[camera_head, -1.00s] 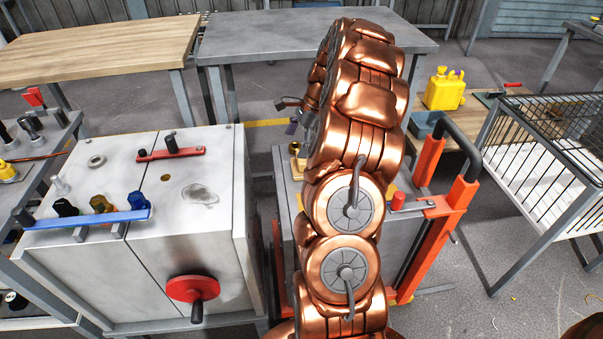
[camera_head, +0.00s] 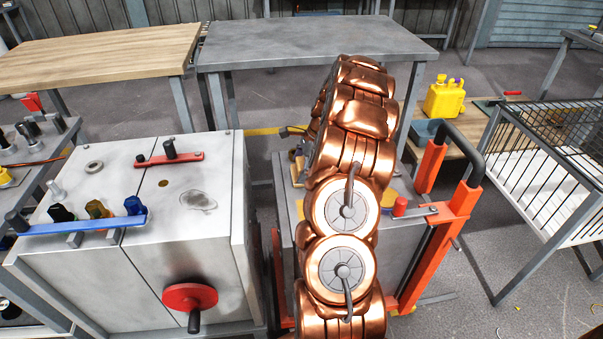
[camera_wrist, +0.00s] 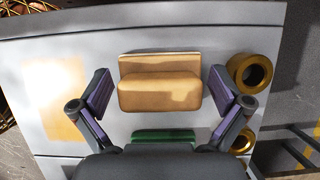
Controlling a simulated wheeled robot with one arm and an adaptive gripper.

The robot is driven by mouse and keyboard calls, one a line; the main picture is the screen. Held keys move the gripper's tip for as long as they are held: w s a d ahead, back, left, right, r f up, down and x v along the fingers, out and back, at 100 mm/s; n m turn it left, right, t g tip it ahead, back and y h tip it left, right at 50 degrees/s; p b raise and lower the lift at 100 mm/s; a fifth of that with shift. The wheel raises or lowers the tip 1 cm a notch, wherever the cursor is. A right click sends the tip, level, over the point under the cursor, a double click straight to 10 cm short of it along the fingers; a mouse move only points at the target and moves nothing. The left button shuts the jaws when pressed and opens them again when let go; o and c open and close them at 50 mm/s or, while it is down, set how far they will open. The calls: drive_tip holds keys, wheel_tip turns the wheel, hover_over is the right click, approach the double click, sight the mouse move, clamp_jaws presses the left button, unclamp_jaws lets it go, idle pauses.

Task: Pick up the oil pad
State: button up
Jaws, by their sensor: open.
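A tan padded block, which looks like the oil pad (camera_wrist: 160,94), lies on a light grey metal top in the wrist view. My gripper (camera_wrist: 159,76) is open above it, with one purple-padded finger on each side. Clear gaps show between the fingers and the block, so it is not held. In the head view my copper arm hides most of the gripper and the pad's surroundings.
Two brass rings (camera_wrist: 249,72) stand right of the pad, close to the right finger. A green object (camera_wrist: 164,136) lies just below it. A yellow patch (camera_wrist: 62,105) is at left. In the head view, an orange-red frame (camera_head: 443,218) stands right of my arm.

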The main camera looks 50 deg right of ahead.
drive_tip(key=shift+w+a+f, duration=0.1)
drive_tip(key=shift+a+f, duration=0.05)
drive_tip(key=shift+f, duration=0.3)
drive_tip(key=shift+c, duration=0.3)
drive_tip(key=c, duration=0.9)
drive_tip(key=shift+r, duration=1.8)
drive_tip(key=s+a, duration=0.2)
drive_tip(key=s, duration=0.3)
drive_tip(key=s+a+r, duration=0.1)
drive_tip(key=s+a, duration=0.1)
drive_tip(key=s, duration=0.3)
drive_tip(key=s+a, duration=0.2)
drive_tip(key=s, duration=0.3)
drive_tip(key=shift+r+p, duration=0.25)
drive_tip(key=shift+p, duration=0.05)
